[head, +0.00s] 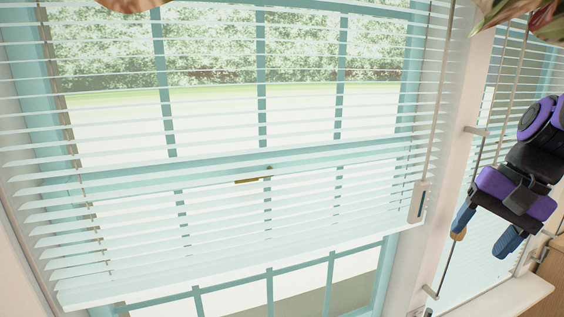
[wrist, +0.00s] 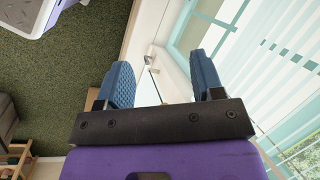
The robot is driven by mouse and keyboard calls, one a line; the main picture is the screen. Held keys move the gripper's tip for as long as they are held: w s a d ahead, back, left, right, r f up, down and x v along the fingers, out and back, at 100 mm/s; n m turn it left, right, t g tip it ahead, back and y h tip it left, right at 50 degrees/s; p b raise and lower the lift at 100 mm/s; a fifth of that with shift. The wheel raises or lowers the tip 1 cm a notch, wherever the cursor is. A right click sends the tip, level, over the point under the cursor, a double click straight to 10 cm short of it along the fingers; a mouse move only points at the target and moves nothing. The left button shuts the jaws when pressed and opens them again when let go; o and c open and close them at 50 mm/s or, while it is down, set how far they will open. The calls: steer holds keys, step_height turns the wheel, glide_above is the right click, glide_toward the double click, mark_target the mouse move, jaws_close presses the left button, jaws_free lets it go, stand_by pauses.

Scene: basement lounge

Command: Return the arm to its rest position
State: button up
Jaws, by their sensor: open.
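My gripper (head: 486,231) is at the right of the head view, below my purple and black arm links. Its two blue fingers point down and stand apart with nothing between them. The wrist view also shows the open, empty fingers (wrist: 160,86), with the white window ledge and a thin rod behind them. The far part of my arm is cut off by the right edge of the head view.
A window with white blinds (head: 250,150) fills most of the head view. A second blind (head: 480,255) hangs behind my gripper. A wooden piece (head: 552,268) stands at the lower right.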

steer(key=s+r+n+t+h, duration=0.4)
steer(key=s+r+n+t, duration=0.1)
steer(key=s+r+n, duration=0.1)
steer(key=shift+s+a+n, duration=0.45)
steer(key=shift+s+n, duration=0.05)
steer(key=shift+s, duration=0.15)
stand_by(2.4)
